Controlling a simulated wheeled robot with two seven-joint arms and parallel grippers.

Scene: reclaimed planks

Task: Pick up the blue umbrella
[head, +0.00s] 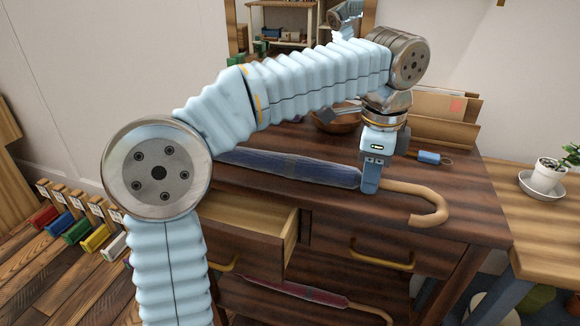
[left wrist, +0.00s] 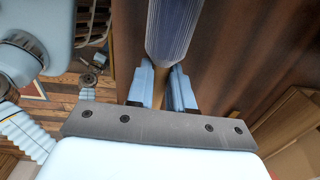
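The blue umbrella (head: 290,167) lies along the dark wooden desk, its curved tan handle (head: 430,205) to the right, near the front edge. My left gripper (head: 371,180) points down at the place where the blue cloth meets the handle. In the left wrist view the blue end of the umbrella (left wrist: 170,30) is just past the fingertips. The left fingers (left wrist: 162,88) stand close together on both sides of the light brown shaft and appear shut on it. The umbrella looks to be resting on the desk. My right gripper is not in view.
A drawer (head: 245,222) stands open below the umbrella. A red umbrella (head: 300,292) lies on the lower shelf. A bowl (head: 335,122), a wooden file holder (head: 440,112) and a blue tag (head: 428,157) are on the desk. A potted plant (head: 545,180) stands at right.

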